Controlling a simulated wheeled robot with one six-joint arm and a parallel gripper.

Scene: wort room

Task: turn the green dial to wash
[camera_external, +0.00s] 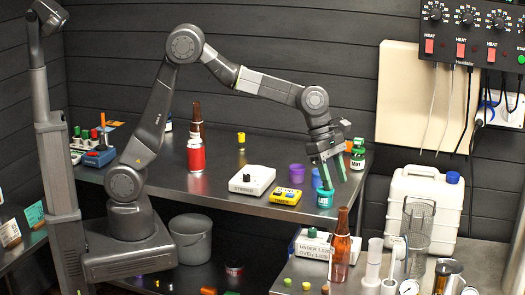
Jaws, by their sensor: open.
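A white box (325,252) with dark lettering on its front stands on the steel bench at the lower right. A dark green knob (312,232) is on its top, left of a brown bottle; its pointer and any "wash" mark are too small to read. My gripper (335,184) is open and points down, its greenish fingers apart. It is above and behind the green knob in the picture, close to a teal jar (325,198). I cannot tell whether a finger touches the jar. Nothing shows between the fingers.
The brown bottle (340,246) stands close beside the knob box. A white box with a black knob (252,181), a yellow device (286,196) and a purple cup (297,173) are on the back bench.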

